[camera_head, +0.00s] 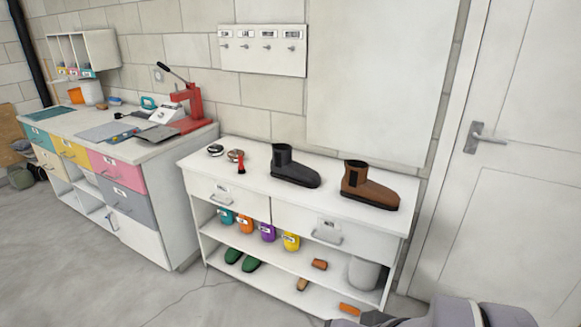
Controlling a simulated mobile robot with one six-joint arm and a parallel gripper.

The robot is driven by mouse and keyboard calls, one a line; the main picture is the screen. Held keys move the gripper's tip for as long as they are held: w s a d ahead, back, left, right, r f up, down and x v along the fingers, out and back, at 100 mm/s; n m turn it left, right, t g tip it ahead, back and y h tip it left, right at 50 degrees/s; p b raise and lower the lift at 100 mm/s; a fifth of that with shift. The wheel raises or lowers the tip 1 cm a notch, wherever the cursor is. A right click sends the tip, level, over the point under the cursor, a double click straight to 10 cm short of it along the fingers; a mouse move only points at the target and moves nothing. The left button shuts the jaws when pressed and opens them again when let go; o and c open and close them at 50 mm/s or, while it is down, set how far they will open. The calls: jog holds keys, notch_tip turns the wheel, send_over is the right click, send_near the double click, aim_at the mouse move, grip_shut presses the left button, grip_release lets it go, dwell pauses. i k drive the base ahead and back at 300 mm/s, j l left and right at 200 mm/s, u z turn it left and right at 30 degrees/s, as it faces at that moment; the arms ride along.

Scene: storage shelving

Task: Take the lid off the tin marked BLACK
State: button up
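Two small round tins sit on the top of the white cabinet, at its left end. One tin (215,150) looks dark with a pale top. The other tin (235,155) looks brownish. Any marking on them is too small to read, so I cannot tell which one says BLACK. I cannot make out whether either lid is on. Parts of my arm show at the bottom right edge, well away from the tins. My gripper's fingertips are not visible.
A red-handled item (241,164) stands close by the brownish tin. A dark grey boot (294,168) and a brown boot (368,186) stand farther right on the cabinet top (270,200). Colored containers fill the shelf below. Open floor lies in front.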

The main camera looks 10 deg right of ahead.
aim_at(215, 148)
jog(key=i+j+z, duration=0.15)
jog(key=i+j, duration=2.15)
jog(key=i+l, duration=0.05)
jog(key=i, duration=0.1)
